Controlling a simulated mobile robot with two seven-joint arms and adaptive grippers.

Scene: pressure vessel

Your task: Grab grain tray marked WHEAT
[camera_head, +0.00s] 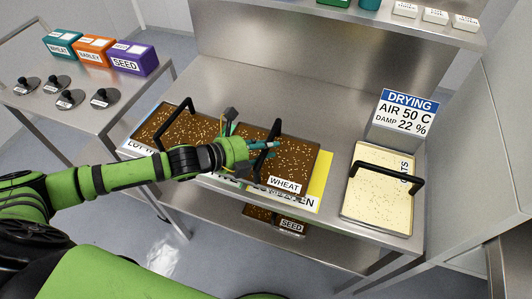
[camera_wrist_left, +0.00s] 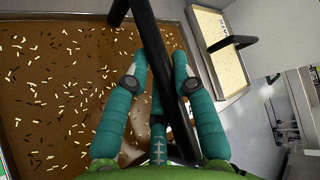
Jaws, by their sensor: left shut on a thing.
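The grain tray marked WHEAT (camera_head: 300,160) is a brown tray with pale flecks, a black arched handle (camera_head: 272,140) and a white WHEAT label (camera_head: 285,185). It sits on the steel bench over a yellow sign, whose lettering is partly covered. My left gripper (camera_head: 262,145) is at its handle. In the left wrist view, the teal fingers (camera_wrist_left: 155,75) are closed around the black handle bar (camera_wrist_left: 165,85), with the brown grain surface (camera_wrist_left: 60,90) behind. My right gripper does not show.
A second brown tray (camera_head: 170,126) lies left, under my arm. A cream OATS tray (camera_head: 378,195) with a black handle stands right, before the DRYING sign (camera_head: 408,112). A SEED tray (camera_head: 291,225) is on the shelf below. Coloured boxes (camera_head: 95,50) stand on the left table.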

